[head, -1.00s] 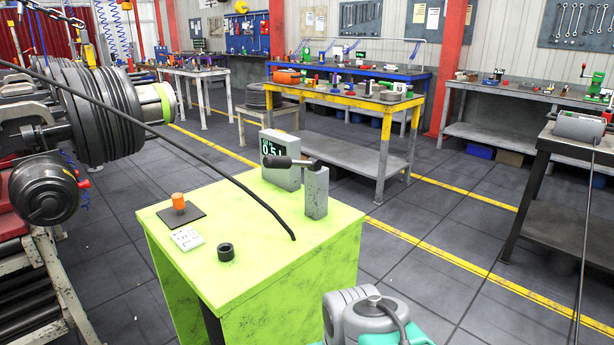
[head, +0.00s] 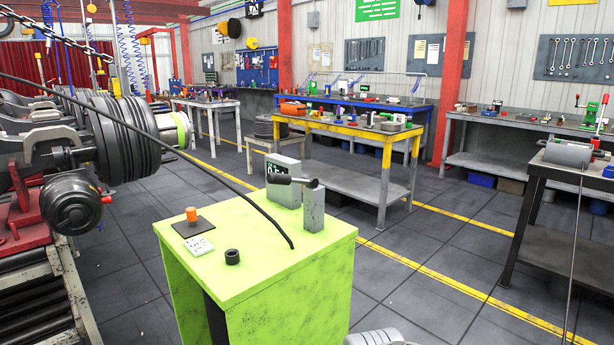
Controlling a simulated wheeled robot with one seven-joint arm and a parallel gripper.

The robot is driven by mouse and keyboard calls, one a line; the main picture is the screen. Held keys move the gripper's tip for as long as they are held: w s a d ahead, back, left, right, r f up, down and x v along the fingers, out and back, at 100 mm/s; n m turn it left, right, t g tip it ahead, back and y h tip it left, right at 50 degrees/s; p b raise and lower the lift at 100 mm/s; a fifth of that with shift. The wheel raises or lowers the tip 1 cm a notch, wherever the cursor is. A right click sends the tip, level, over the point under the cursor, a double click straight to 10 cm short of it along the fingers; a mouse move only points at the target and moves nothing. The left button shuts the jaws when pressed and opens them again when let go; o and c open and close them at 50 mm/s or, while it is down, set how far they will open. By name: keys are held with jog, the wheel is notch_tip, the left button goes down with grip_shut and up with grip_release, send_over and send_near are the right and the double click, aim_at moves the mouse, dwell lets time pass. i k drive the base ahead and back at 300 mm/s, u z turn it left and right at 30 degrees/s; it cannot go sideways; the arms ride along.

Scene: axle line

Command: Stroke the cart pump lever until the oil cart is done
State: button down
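The oil cart (head: 277,291) is a lime-green box standing in the centre foreground. On its top, a grey post (head: 314,207) carries the pump lever (head: 291,181), a short bar with a black grip pointing left, roughly level. Behind it stands a grey display unit (head: 286,188); the lever partly covers its dark screen, and I cannot read the full figure. A long black hose (head: 150,130) runs from the upper left and ends over the cart top. My gripper is not in view; only a grey part of my arm shows at the bottom edge.
An orange-knobbed piece (head: 191,215), a white card (head: 201,246) and a black ring (head: 232,257) sit on the cart top. An axle with ribbed black drums (head: 120,138) is at left. A yellow workbench (head: 345,132) stands behind, a dark bench at right. Floor right of the cart is clear.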

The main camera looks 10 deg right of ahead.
aim_at(275, 178)
jog(key=z, duration=0.65)
jog(key=i, duration=0.75)
jog(key=u, duration=2.15)
